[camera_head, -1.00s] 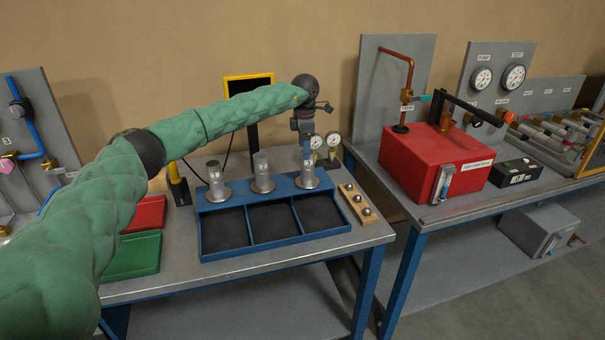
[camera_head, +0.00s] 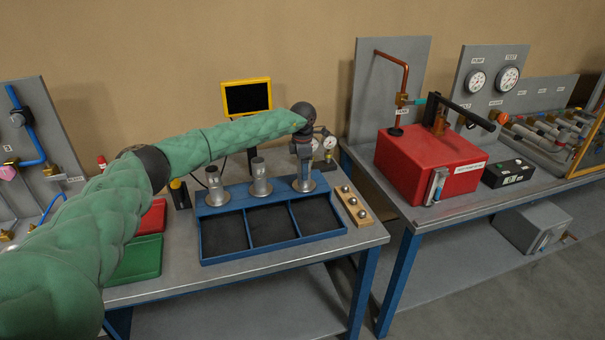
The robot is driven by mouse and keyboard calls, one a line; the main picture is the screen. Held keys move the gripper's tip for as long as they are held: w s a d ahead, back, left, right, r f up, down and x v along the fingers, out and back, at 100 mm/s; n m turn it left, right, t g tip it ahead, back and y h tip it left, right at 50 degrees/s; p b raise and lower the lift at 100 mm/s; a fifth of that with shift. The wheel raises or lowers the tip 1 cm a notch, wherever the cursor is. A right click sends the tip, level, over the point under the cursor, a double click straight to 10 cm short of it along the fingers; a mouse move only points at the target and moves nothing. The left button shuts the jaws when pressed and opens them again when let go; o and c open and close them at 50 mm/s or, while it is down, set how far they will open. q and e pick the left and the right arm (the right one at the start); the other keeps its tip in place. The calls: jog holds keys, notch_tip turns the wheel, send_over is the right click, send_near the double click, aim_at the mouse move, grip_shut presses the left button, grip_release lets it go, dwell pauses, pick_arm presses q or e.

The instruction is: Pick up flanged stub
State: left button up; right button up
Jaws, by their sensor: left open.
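Three grey metal flanged stubs stand upright in a row on the back ledge of a blue three-compartment tray (camera_head: 224,262): a left stub (camera_head: 214,188), a middle stub (camera_head: 260,178) and a right stub (camera_head: 304,180). My left arm reaches in from the left, and my left gripper (camera_head: 304,158) points down over the right stub. It is open, with its fingers at the top of that stub. The gripper partly hides the stub's upper part, and I cannot tell whether the fingers touch it. My right gripper is not in view.
The tray's compartments look empty. A wooden block with metal balls (camera_head: 353,206) lies right of the tray. Gauges (camera_head: 328,146) stand behind it. Green (camera_head: 138,258) and red (camera_head: 153,216) trays lie left. A red box (camera_head: 425,165) is on the right bench.

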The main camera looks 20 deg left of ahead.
pick_arm(q)
jog(key=shift+f, duration=0.3)
grip_shut()
jog(key=shift+r, duration=0.2)
